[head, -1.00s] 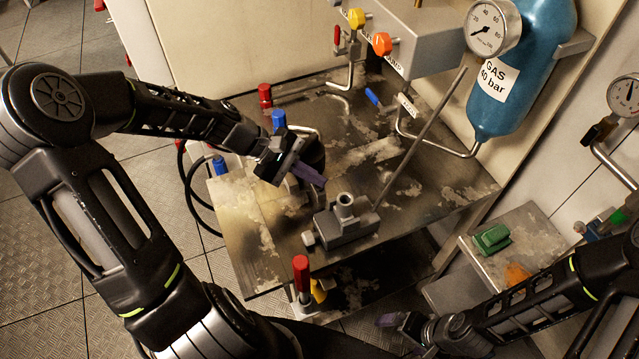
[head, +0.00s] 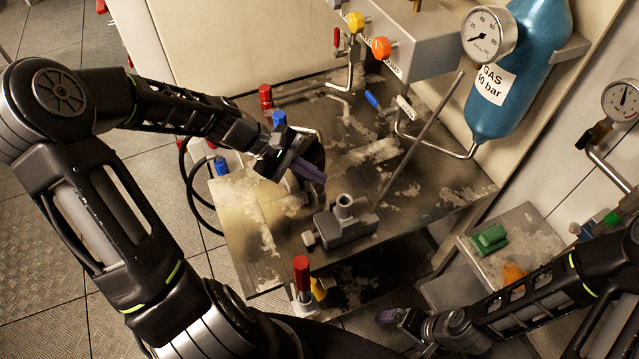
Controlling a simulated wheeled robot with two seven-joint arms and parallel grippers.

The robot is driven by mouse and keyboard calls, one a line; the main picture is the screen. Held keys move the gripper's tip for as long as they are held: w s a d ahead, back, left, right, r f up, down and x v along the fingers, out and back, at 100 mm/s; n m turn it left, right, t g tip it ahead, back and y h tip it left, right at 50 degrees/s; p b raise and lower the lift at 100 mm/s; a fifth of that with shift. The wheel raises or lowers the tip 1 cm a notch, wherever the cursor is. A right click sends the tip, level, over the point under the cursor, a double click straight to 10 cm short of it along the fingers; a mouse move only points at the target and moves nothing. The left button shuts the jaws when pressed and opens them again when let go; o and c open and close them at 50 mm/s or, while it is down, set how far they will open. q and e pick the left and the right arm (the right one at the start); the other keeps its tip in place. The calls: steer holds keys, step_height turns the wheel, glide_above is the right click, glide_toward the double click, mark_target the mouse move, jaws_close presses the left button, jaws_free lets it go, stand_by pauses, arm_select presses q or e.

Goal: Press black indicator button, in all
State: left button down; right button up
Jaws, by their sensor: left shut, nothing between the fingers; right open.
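I cannot make out a black indicator button for certain. My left gripper (head: 312,175) is shut and empty, with its purple fingertips over the metal bench (head: 235,225), behind and left of a grey block with a round pipe stub (head: 345,222). A dark rounded shape beside the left gripper is partly hidden by it. My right gripper (head: 390,316) is low at the bottom, beyond the bench's front edge, and its purple fingertip is partly in view.
Red (head: 265,96) and blue (head: 279,118) handles stand behind the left gripper. A red-handled valve (head: 301,275) is at the front edge. A thin rod (head: 425,135) leans over the bench. A blue gas cylinder (head: 520,75) hangs at the back right. A side table (head: 540,240) holds a green part (head: 489,238).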

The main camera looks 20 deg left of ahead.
step_height(320, 180, up, 4)
steer(key=p, duration=0.4)
steer(key=shift+r, duration=0.25)
steer(key=shift+s+f, duration=0.1)
stand_by(0.6)
